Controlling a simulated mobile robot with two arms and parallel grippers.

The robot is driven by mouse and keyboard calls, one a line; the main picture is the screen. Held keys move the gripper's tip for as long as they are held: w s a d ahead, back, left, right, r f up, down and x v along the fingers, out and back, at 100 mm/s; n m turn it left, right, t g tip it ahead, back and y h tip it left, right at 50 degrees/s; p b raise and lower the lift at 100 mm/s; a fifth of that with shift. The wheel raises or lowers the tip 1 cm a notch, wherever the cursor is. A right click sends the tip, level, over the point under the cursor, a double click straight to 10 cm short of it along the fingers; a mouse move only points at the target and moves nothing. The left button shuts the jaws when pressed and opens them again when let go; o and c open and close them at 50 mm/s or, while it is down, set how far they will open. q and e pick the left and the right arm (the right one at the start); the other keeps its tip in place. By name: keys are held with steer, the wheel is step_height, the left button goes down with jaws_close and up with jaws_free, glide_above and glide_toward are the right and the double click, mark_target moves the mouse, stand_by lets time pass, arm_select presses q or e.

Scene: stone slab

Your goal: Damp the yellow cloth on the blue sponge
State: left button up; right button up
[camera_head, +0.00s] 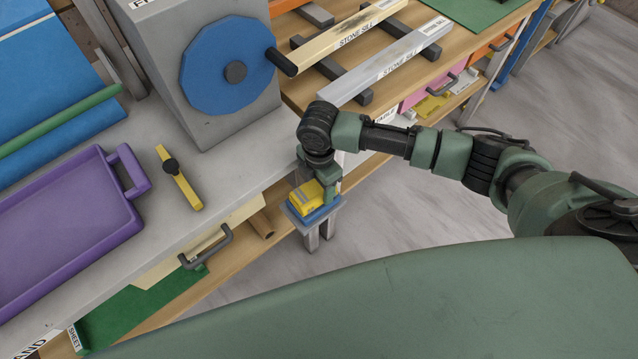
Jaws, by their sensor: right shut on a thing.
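The yellow cloth (306,197) looks like a small folded block. My right gripper (318,190) is shut on it and points down, partly hiding it. The blue sponge (318,216) lies below the cloth on a small grey stand beside the bench. The cloth is right over the sponge; whether they touch I cannot tell for sure. My left gripper is not in view.
A purple tray (68,226) and a yellow tool with a dark knob (178,178) lie on the grey bench top. A grey machine with a blue wheel (215,100) stands behind. Stone sills (385,62) lie on the wooden bench. Grey floor (420,200) is open at right.

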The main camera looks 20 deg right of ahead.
mark_target(319, 187)
steer(key=shift+f, duration=0.45)
stand_by(0.9)
steer(key=shift+f, duration=0.1)
stand_by(1.7)
step_height(319, 187, up, 7)
steer(key=p, duration=0.8)
stand_by(0.5)
stand_by(0.5)
